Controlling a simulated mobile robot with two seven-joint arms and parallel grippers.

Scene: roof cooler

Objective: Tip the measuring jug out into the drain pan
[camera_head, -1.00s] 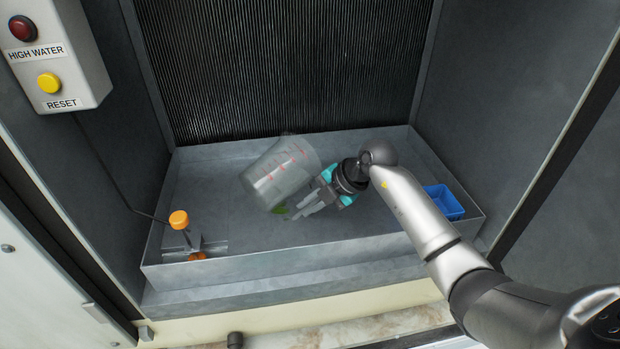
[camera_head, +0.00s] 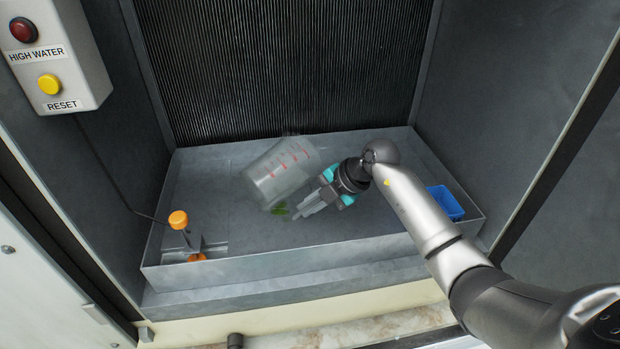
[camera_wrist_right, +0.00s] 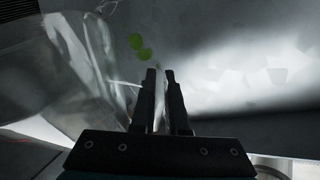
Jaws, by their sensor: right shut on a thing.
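The clear measuring jug (camera_head: 279,172) with red marks is steeply tilted over the drain pan (camera_head: 310,264). It also shows large at the left of the right wrist view (camera_wrist_right: 45,75). My right gripper (camera_head: 312,204) is at the jug's right side, its fingers close together and shut on the jug, likely by its handle. The grip point is hard to make out. In the right wrist view the fingers (camera_wrist_right: 160,75) are nearly parallel with a narrow gap. Green leaf-like bits (camera_head: 279,209) show just below the jug. My left gripper is out of view.
An orange float switch (camera_head: 179,220) stands in the pan's left front corner. A blue tray (camera_head: 444,203) sits at the pan's right side. A control box (camera_head: 52,60) hangs at the upper left. A dark finned panel (camera_head: 285,70) closes the back.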

